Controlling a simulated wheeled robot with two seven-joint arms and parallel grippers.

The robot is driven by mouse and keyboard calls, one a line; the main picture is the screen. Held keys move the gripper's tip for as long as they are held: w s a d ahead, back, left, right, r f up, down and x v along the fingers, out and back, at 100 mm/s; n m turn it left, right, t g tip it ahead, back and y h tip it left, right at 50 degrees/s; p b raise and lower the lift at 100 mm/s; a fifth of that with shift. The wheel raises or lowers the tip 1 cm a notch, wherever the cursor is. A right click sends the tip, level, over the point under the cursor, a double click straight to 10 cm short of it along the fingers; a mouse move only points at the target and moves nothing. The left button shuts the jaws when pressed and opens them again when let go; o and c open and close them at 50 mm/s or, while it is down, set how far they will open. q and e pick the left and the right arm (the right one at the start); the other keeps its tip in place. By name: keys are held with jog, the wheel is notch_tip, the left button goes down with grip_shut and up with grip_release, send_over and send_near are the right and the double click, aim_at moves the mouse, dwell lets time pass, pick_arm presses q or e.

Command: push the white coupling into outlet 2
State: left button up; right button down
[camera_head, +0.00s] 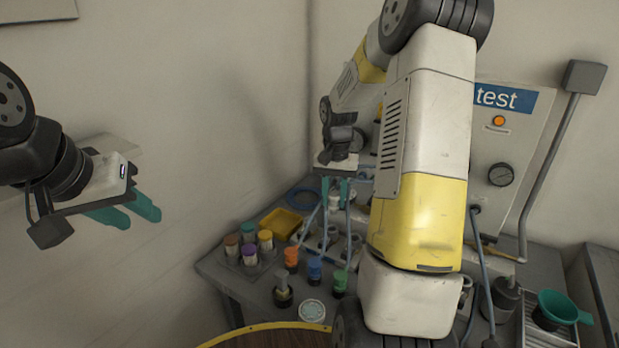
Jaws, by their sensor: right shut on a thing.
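My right gripper (336,190) reaches over the back of the bench, with its teal fingers pointing down. It is shut on a small white piece, seemingly the white coupling (335,202), with blue hose close by. Below it is a pale outlet block (314,241) with hoses around it. The outlet numbers are too small to read, so I cannot tell which is outlet 2 or whether the coupling touches one. My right arm hides the area to the right. My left gripper (127,213) is open and empty at the left, in front of the wall, away from the bench.
A yellow tray (281,222) and a rack of colour-capped jars (249,252) stand left of the outlets. Orange, blue and green-capped bottles (315,270) stand in front.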

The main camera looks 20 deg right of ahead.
aim_at(332, 213)
jog(key=shift+w+f, duration=0.15)
jog(key=shift+w, duration=0.15)
jog(key=shift+f, duration=2.55)
jog(key=shift+f, duration=0.2)
jog(key=shift+f, duration=1.2)
jog(key=c, duration=0.9)
grip_release()
jog(key=shift+c, duration=0.2)
jog(key=shift+r, duration=3.95)
